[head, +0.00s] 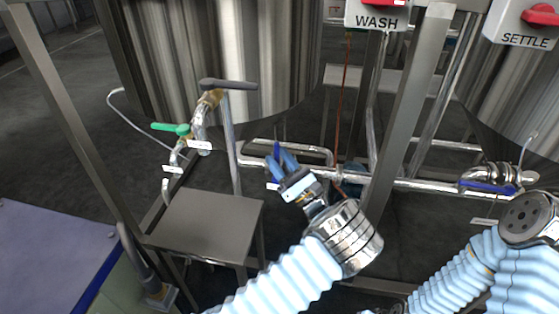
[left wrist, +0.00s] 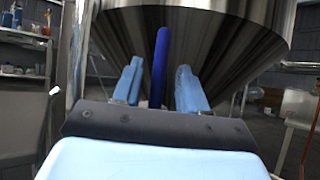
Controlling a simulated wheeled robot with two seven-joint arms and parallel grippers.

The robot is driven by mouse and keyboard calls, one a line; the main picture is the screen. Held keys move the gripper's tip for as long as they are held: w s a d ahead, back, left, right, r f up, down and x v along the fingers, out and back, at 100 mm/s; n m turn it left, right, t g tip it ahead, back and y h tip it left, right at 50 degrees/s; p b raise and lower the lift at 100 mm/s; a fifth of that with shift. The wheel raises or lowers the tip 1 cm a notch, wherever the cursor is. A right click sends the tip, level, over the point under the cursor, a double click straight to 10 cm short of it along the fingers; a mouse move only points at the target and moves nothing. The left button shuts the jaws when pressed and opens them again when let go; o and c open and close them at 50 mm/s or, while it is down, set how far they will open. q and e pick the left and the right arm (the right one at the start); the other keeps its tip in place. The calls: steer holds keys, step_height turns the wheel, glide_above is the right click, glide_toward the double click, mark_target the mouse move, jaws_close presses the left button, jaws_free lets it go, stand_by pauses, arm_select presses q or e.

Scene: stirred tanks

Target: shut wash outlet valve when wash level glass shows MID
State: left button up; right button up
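The wash tank (head: 220,60) stands at the back, with the WASH box (head: 377,18) at its upper right. A blue valve lever (head: 277,150) stands up from the pipe below this tank. My left gripper (head: 283,163) is at the lever. In the left wrist view the lever (left wrist: 160,66) stands between the two light-blue fingers, with a gap on each side. A thin reddish-brown vertical line (head: 345,95) runs below the WASH box; I cannot tell whether it is the level glass, and no MID mark is readable. My right gripper is not visible; only parts of my right arm show.
A green-handled valve (head: 172,128) and a grey-handled valve (head: 228,85) are on the left pipework. A small grey table (head: 210,225) stands in front of them. A steel post (head: 405,110) rises right of my left gripper. Another blue lever (head: 488,187) is by the settle tank.

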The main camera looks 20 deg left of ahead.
arm_select(q)
steer(key=v, duration=1.3)
steer(key=shift+d+f+b, duration=0.25)
steer(key=shift+f+b, duration=0.05)
steer(key=shift+b, duration=0.1)
steer(key=shift+s, duration=0.15)
